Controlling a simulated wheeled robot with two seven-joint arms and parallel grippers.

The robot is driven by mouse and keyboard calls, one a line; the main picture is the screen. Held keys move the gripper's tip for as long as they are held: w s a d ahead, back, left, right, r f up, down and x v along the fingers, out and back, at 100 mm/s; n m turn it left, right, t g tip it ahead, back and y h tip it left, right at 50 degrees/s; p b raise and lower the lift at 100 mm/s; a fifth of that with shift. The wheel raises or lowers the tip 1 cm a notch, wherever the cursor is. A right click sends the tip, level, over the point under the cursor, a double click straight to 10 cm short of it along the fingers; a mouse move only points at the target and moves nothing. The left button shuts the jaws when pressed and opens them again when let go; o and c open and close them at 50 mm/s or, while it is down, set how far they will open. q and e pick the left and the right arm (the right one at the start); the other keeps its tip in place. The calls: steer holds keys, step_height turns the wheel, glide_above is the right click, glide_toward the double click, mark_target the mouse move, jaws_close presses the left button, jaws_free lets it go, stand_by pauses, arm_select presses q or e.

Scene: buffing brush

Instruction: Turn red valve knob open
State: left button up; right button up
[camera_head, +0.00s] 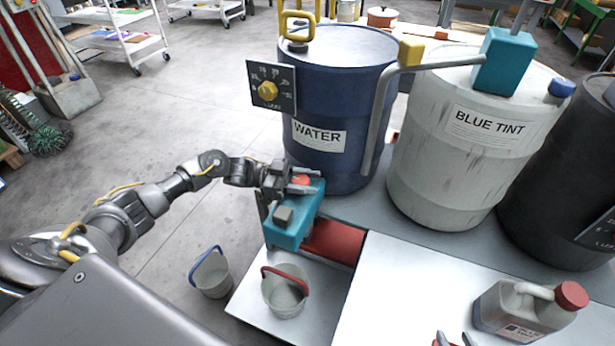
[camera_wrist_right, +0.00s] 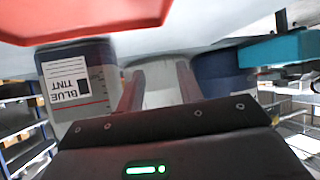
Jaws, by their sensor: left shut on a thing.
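The red valve knob (camera_head: 302,180) sits on top of the teal valve body (camera_head: 290,225) in front of the blue WATER drum. My left gripper (camera_head: 298,182) reaches in from the left and is shut on the knob, with its fingers covering part of it.
The WATER drum (camera_head: 340,90) and BLUE TINT drum (camera_head: 460,140) stand behind. A bucket with a red handle (camera_head: 285,293) stands in front of the valve, and one with a blue handle (camera_head: 211,274) is left of it. A red-capped jug (camera_head: 522,312) stands at right.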

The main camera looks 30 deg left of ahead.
steer(key=shift+s+d+f+g+h, duration=0.4)
steer(key=shift+s+d+f+g, duration=0.2)
steer(key=shift+d+f, duration=0.15)
arm_select(q)
steer(key=o, duration=1)
steer(key=shift+c, duration=0.2)
steer(key=v, duration=0.6)
steer(key=shift+a, duration=0.1)
arm_select(e)
steer(key=shift+w+a+r+t, duration=0.15)
steer(key=shift+w+a+t, duration=0.05)
steer(key=shift+a+t, duration=0.1)
steer(key=shift+w+a+r+t+y, duration=0.25)
steer(key=shift+w+a+r+y, duration=0.05)
steer(key=shift+r, duration=0.15)
steer(key=shift+w+a+r+t+y, duration=0.25)
steer(key=shift+a+r+y, duration=0.05)
steer(key=shift+r, duration=0.1)
arm_select(q)
steer(key=v, duration=0.4)
steer(key=shift+s+a, duration=0.15)
steer(key=shift+a, duration=0.15)
